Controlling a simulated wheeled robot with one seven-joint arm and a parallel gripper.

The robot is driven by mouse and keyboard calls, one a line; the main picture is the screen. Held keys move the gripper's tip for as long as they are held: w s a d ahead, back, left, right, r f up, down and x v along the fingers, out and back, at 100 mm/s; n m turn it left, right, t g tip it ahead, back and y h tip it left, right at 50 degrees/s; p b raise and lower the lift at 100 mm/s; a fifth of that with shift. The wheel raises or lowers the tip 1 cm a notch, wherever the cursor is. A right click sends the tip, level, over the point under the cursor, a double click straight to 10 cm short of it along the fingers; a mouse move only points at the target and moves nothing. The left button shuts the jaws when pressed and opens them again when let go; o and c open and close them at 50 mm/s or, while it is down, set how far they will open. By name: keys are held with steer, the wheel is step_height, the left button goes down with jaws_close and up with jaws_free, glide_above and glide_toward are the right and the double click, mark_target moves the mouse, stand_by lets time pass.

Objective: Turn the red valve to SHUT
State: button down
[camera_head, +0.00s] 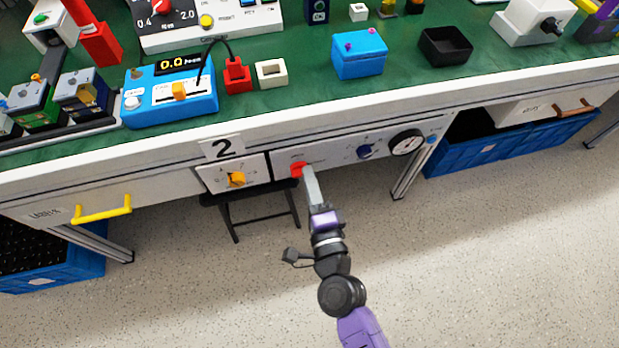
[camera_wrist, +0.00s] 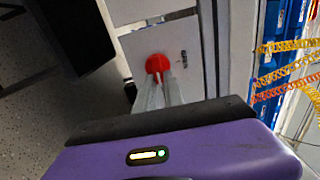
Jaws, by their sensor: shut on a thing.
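The red valve (camera_head: 298,170) is a small red knob on the white panel under the table's front edge. It also shows in the wrist view (camera_wrist: 157,63), near the upper middle. My gripper (camera_head: 306,175) reaches the panel from below, and its fingers are shut on the red valve. In the wrist view the two pale fingers (camera_wrist: 158,80) meet the knob's lower part. The fingers hide part of the knob. The lettering around it is too small to read, so I cannot tell which mark it points to.
On the same panel sit a blue knob (camera_head: 365,152) and a round gauge (camera_head: 406,142) to the right. A yellow-orange knob (camera_head: 236,180) is on the panel to the left. A dark stool (camera_head: 262,205) stands below. Blue crates (camera_head: 510,145) sit under the table at right.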

steer(key=c, duration=1.4)
jaws_free()
steer(key=shift+c, duration=0.2)
steer(key=v, duration=0.8)
steer(key=shift+b, duration=0.45)
